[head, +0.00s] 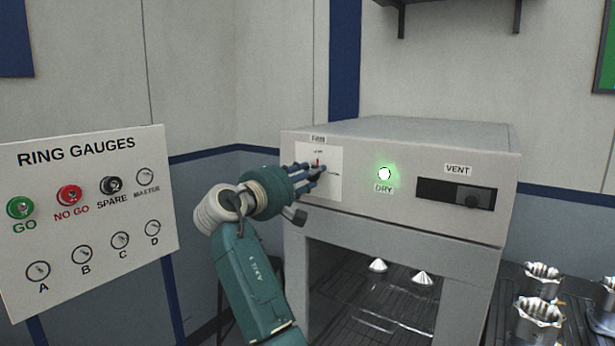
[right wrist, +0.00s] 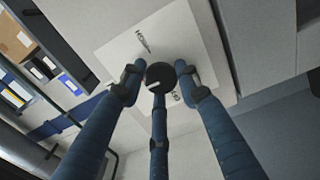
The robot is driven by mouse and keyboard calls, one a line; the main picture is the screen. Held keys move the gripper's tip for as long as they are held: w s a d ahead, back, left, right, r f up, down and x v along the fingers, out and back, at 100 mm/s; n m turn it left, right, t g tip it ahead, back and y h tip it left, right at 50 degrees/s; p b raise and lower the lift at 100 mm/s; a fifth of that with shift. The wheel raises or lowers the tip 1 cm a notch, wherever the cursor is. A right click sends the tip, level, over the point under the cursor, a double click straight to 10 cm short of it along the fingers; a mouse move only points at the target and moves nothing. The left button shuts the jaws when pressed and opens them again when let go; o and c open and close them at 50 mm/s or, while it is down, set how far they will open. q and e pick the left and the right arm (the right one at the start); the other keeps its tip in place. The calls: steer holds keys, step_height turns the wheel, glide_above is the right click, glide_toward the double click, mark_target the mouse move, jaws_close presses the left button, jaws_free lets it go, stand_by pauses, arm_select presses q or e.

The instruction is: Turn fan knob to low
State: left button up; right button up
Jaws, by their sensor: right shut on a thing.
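The fan knob shows as a round black knob (right wrist: 160,75) in the right wrist view, on a white label plate (right wrist: 185,35). A short pale line marks its face, pointing toward the left of that view. Small words are printed around it, too blurred to read surely. My right gripper (head: 312,180) is at the plate on the left of the oven-like machine's front. Its three blue fingers (right wrist: 160,82) are closed around the knob. In the head view the fingers hide most of the knob; a small red mark (head: 318,162) shows above them. My left gripper is not in view.
Right of the plate are a lit green DRY lamp (head: 384,174) and a dark VENT slider (head: 456,194). The machine's open bay below holds pale cones (head: 378,265). A RING GAUGES board (head: 90,220) stands left of my arm. Metal housings (head: 540,315) stand at the right.

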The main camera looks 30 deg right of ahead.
steer(key=o, duration=1.1)
steer(key=shift+s+d+f, duration=0.1)
steer(key=shift+s, duration=0.05)
steer(key=shift+c, duration=0.2)
steer(key=shift+o, duration=0.4)
steer(key=shift+s, duration=0.15)
steer(key=v, duration=1.2)
